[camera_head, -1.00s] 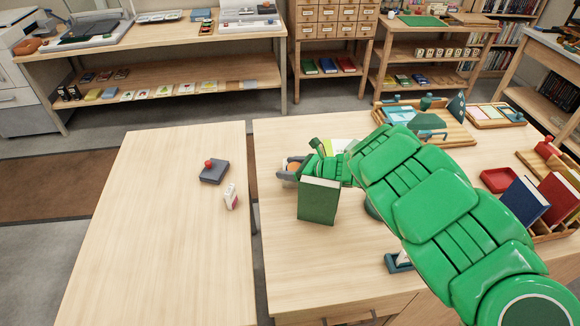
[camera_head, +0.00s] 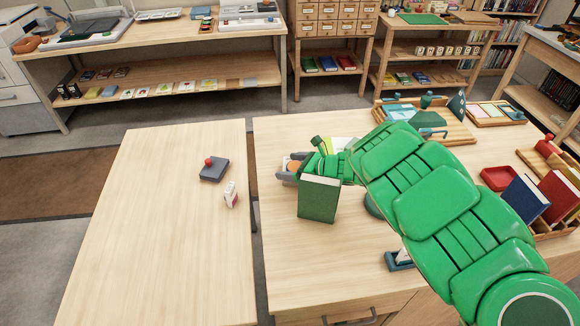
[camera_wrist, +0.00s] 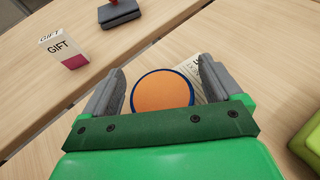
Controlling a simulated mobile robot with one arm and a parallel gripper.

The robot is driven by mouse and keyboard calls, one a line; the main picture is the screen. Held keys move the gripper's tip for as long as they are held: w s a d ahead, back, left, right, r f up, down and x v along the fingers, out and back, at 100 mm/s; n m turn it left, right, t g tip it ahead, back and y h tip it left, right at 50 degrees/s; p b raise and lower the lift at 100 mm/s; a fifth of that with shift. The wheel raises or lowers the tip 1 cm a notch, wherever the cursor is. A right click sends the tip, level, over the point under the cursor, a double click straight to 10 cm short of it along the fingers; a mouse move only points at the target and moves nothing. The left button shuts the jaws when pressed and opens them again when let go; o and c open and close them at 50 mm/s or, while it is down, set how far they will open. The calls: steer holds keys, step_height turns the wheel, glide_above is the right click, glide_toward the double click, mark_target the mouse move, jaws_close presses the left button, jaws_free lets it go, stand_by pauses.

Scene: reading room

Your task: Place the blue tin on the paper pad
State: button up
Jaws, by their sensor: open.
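In the wrist view a round thing with an orange top and blue rim (camera_wrist: 162,90), seemingly the blue tin, stands between the fingers of my gripper (camera_wrist: 160,68). The fingers are open, with a gap on each side of it. In the head view my gripper (camera_head: 285,168) is over the left part of the right-hand table, and a bit of the orange top (camera_head: 293,166) shows there. A printed paper (camera_wrist: 188,68) lies beyond the tin, partly hidden by the right finger; I cannot tell whether it is the paper pad.
A green book (camera_head: 319,199) stands upright just in front of my gripper. A gap separates this table from the left table (camera_head: 150,230), which holds a GIFT box (camera_head: 231,195) and a dark stamp block (camera_head: 214,171). Trays and books crowd the right side.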

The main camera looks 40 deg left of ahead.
mark_target(294, 166)
steer(key=shift+v, duration=1.75)
